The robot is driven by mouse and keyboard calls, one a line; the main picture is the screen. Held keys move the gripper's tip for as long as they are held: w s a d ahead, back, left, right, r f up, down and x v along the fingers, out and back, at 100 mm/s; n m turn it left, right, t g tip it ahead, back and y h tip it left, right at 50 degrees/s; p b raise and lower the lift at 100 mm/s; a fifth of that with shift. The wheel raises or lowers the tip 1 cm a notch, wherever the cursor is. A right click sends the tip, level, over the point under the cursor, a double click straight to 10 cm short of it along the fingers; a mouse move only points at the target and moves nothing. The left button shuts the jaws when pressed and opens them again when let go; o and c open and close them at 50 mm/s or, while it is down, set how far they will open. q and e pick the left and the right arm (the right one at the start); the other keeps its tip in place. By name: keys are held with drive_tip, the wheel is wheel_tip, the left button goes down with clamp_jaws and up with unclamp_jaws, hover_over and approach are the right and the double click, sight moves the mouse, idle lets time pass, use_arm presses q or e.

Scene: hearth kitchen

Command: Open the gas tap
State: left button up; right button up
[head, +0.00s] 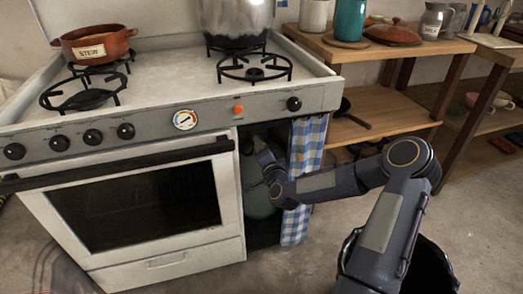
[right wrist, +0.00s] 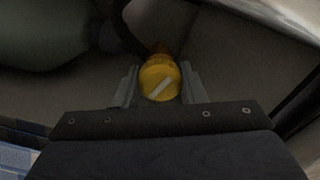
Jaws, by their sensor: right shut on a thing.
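The gas tap (right wrist: 158,80) is a round yellow knob with a slanted white bar on its face. It sits between the two fingers of my right gripper (right wrist: 160,88), which is shut on it. In the head view my right gripper (head: 262,152) reaches into the open compartment beside the oven, and its fingers and the tap are hard to make out there. A grey-green gas cylinder (head: 256,203) stands in this compartment, and its rounded side (right wrist: 45,35) shows in the right wrist view. My left gripper is not in view.
A blue and white checked curtain (head: 296,225) hangs at the compartment's right side, close to my arm. The white stove (head: 160,255) stands left, with a stew pot (head: 95,45) on top. A wooden shelf (head: 400,110) and a black bin (head: 430,270) are at the right.

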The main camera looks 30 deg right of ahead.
drive_tip(key=shift+n+b, duration=0.8)
drive_tip(key=shift+n, duration=1.2)
drive_tip(key=o, duration=1)
drive_tip(key=p+v, duration=0.1)
drive_tip(key=v, duration=0.7)
drive_tip(key=shift+w, duration=0.1)
